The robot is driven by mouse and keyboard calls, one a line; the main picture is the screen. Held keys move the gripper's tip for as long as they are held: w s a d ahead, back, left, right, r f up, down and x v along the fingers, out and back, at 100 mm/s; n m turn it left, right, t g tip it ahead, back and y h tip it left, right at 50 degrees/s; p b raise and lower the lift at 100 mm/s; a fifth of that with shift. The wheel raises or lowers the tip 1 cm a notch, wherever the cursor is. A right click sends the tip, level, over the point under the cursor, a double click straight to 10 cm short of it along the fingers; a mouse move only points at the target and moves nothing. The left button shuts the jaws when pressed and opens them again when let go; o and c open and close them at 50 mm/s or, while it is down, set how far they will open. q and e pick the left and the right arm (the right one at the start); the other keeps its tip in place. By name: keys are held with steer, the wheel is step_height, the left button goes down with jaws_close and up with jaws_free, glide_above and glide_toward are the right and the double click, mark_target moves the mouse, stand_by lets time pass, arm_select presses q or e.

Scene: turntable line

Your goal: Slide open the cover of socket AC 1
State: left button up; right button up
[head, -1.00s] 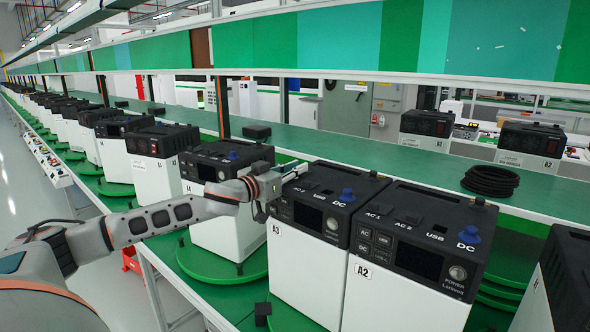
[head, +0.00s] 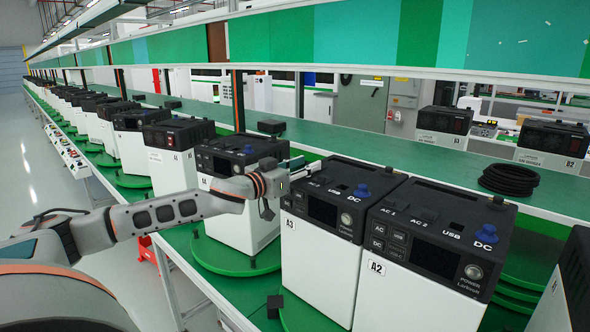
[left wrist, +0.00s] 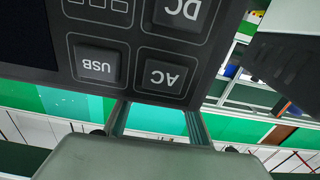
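Unit A3 (head: 318,258) is a white box with a black top, standing by my left gripper (head: 296,163). Its socket covers, around the AC 1 side (head: 318,181), are small and partly hard to read. My left gripper is at the top left edge of A3; contact cannot be told. In the left wrist view the two fingers (left wrist: 158,120) are apart with nothing between them, and a panel with AC (left wrist: 163,77), USB and DC buttons shows upside down. Unit A2 (head: 400,295) beside it shows a readable AC 1 label (head: 388,207). My right gripper is not in view.
More units stand in a row to the left on green turntables (head: 235,261). A coil of black cable (head: 509,179) lies on the green bench behind. A black box (head: 271,126) sits there too. Another dark unit (head: 565,275) is at the right edge.

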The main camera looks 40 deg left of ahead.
mark_target(308, 163)
arm_select(q)
steer(key=shift+s+a+f, duration=0.1)
steer(key=shift+s+a, duration=0.05)
steer(key=shift+s, duration=0.9)
steer(key=shift+s+a, duration=0.1)
steer(key=shift+s, duration=0.9)
steer(key=shift+s+d, duration=0.1)
steer(key=shift+s, duration=0.25)
